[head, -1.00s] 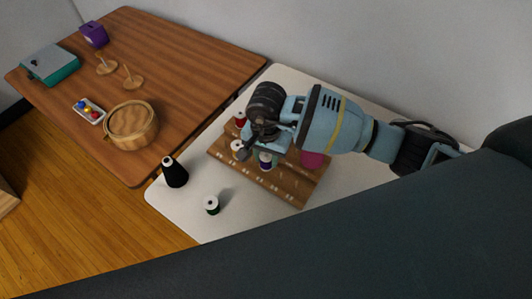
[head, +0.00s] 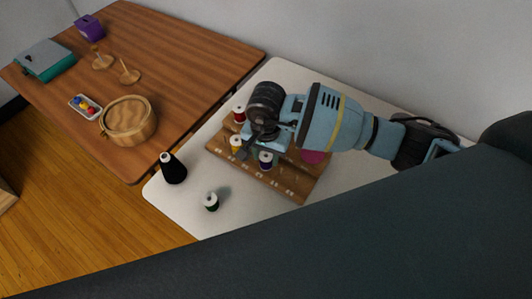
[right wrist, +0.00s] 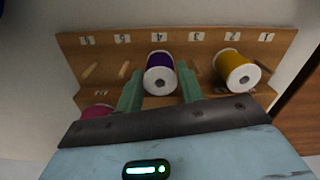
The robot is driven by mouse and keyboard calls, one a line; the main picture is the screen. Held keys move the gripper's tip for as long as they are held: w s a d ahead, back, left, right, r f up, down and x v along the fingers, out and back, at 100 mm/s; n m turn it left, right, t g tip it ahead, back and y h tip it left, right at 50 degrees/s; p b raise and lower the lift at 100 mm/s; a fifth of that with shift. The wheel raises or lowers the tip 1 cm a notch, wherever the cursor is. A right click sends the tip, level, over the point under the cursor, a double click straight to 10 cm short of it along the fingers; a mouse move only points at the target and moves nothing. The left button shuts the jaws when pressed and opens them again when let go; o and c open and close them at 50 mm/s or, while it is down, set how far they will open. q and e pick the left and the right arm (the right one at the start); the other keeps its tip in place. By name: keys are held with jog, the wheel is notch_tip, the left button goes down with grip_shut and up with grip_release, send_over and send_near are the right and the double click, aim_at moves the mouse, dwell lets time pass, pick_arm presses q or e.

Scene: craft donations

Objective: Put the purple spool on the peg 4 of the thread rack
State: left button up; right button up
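The purple spool (head: 266,160) with white ends is on the wooden thread rack (head: 290,182). In the right wrist view the purple spool (right wrist: 160,73) is in line with the label 4 (right wrist: 158,37) and appears seated on that peg, its white end facing me. My right gripper (right wrist: 161,90) is open, with one green finger on each side of the spool and small gaps showing. In the head view the right gripper (head: 250,150) is over the rack, just left of the spool. My left gripper is out of view.
A yellow spool (right wrist: 236,70) is on the rack by label 2. A red spool (head: 239,115) and a pink spool (head: 313,157) are at the rack's back. A black cone (head: 173,169) and a dark green spool (head: 211,201) stand on the white table in front.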

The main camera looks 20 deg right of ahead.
jog(key=o, duration=0.4)
notch_tip(320, 180, up, 8)
jog(key=shift+f, duration=0.1)
dwell(0.5)
